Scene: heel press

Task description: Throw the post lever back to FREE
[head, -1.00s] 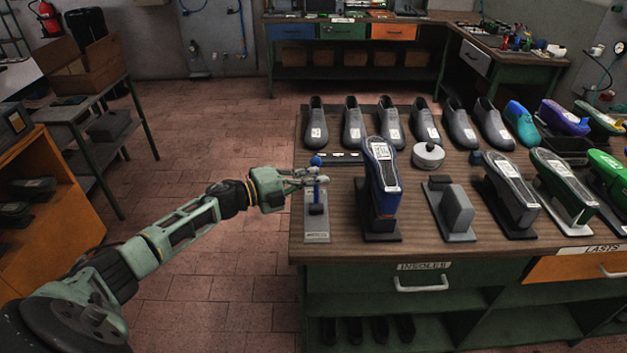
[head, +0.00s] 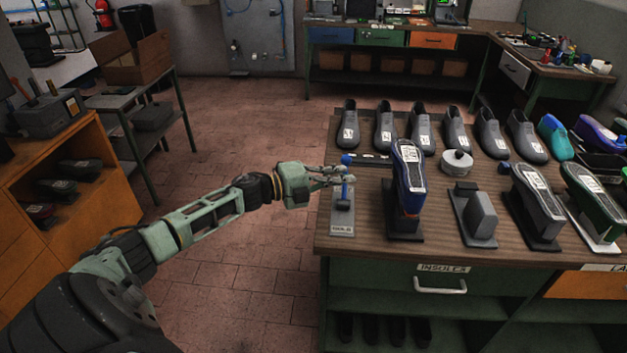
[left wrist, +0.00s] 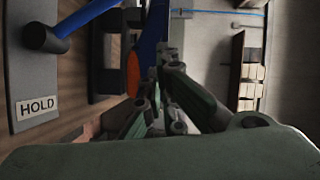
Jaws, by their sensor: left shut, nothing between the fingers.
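The post lever (head: 345,188) is a blue rod with a blue ball knob (head: 346,158). It stands roughly upright on a grey plate (head: 342,222) at the bench's left end. In the left wrist view the lever's blue rod (left wrist: 82,17) slants at the upper left, above a HOLD label (left wrist: 37,107). My left gripper (head: 345,177) is shut and empty, with its fingertips at the lever just below the knob in the head view. Whether they touch it is unclear. In the left wrist view the fingers (left wrist: 165,95) are to the right of the rod. My right gripper is not in view.
A blue shoe last (head: 408,175) on a dark stand is close to the right of the lever. Grey lasts (head: 420,130) line the bench's back. A grey block (head: 478,215) and a round white-grey piece (head: 457,161) are farther right. Open floor (head: 235,130) is left of the bench.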

